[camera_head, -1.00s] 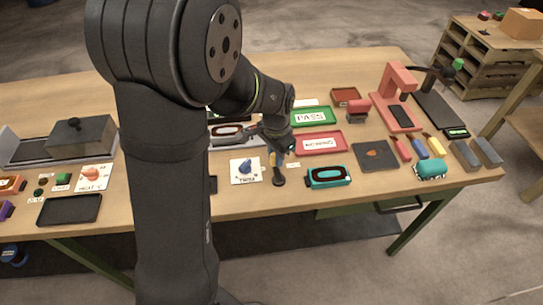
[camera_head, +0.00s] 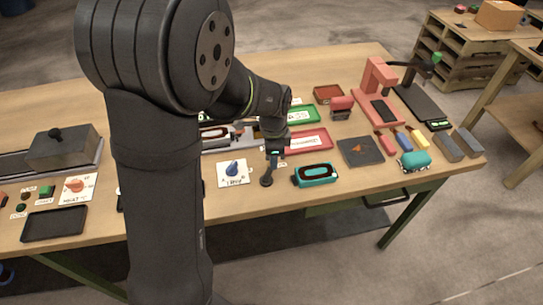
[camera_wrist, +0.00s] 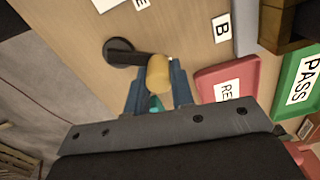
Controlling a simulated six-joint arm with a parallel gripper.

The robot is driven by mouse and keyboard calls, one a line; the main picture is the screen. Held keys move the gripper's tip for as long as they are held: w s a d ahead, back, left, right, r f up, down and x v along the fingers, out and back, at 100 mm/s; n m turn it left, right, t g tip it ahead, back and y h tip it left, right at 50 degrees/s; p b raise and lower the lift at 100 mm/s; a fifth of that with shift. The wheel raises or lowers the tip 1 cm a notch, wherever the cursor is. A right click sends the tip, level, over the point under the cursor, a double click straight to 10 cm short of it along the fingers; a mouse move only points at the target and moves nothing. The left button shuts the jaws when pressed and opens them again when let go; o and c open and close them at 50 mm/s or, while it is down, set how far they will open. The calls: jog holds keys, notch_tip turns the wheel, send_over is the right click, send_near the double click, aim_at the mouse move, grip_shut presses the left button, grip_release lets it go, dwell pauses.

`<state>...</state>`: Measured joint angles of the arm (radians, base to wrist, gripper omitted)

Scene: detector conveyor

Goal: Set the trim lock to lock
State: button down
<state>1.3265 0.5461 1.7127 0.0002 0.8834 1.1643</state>
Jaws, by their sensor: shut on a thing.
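The trim lock is a small lever with a round black base (camera_head: 267,181), just right of the trim card with its blue dial (camera_head: 233,168). In the wrist view its black base and arm (camera_wrist: 120,52) lead to a yellow knob (camera_wrist: 158,73). My gripper (camera_wrist: 158,88) is shut on that knob, one blue finger on each side. In the head view my gripper (camera_head: 273,156) points down over the lever and hides the knob. The lock's markings cannot be read.
A teal case (camera_head: 315,175) stands close to the right of the lever. A red tray (camera_head: 318,134) and a green PASS tray (camera_wrist: 285,98) lie behind. Bare table lies in front of the lever.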

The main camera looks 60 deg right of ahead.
dwell(0.4)
jog(key=c, duration=1.2)
grip_release()
jog(key=shift+c, duration=0.2)
notch_tip(320, 180, up, 18)
jog(key=shift+f, duration=0.25)
jog(key=shift+f, duration=0.1)
notch_tip(320, 180, down, 17)
jog(key=shift+f, duration=0.15)
